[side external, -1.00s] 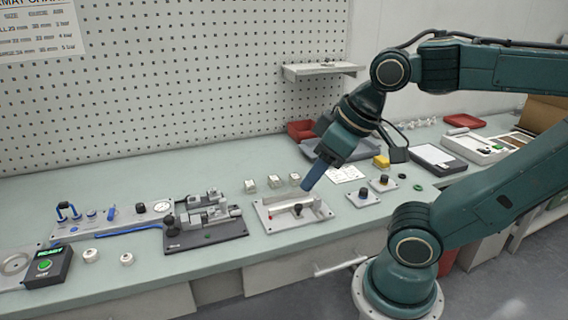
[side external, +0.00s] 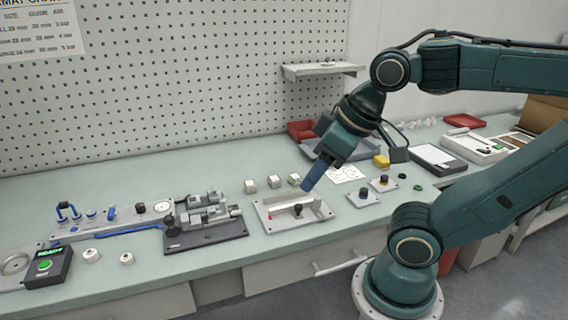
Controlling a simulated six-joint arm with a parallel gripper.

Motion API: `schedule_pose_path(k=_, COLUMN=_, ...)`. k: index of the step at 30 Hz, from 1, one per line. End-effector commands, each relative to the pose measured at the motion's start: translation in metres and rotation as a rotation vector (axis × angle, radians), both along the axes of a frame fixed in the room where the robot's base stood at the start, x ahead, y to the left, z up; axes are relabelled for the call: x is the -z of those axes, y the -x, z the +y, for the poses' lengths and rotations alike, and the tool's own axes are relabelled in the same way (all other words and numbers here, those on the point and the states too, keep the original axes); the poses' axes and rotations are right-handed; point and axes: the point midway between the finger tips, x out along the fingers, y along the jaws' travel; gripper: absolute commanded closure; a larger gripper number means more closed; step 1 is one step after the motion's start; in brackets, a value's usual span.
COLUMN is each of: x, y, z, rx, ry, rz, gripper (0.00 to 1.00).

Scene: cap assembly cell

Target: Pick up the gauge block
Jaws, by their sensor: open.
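Three small pale blocks stand in a row on the bench: a left block (side external: 250,186), a middle block (side external: 274,182) and a right block (side external: 294,179). I cannot tell from this view which of them, if any, is the gauge block. My gripper (side external: 306,189) points down and to the left with blue fingers. In the picture its tip is just right of the right block and over the back of a grey fixture plate (side external: 268,225). The gap between the fingers is too small to see here, and nothing shows held.
The fixture plate carries a light bar (side external: 283,208) and a black knob (side external: 298,209). A dark clamp fixture (side external: 222,237) stands to its left. Two small knobbed plates (side external: 363,198) (side external: 390,185) lie to the right. Red bin (side external: 299,130) and yellow block (side external: 381,161) are behind.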

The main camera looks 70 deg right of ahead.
Motion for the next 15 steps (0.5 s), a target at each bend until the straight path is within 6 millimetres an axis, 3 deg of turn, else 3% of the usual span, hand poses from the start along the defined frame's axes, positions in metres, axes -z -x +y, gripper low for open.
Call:
schedule_pose_path(k=3, x=0.0000, y=0.0000, z=0.0000, rx=0.000, ry=0.000, rz=0.000, gripper=0.38)
schedule_pose_path(k=15, x=-0.0024, y=-0.0047, z=-0.0007, rx=-0.009, ry=0.005, rz=0.005, gripper=0.38)
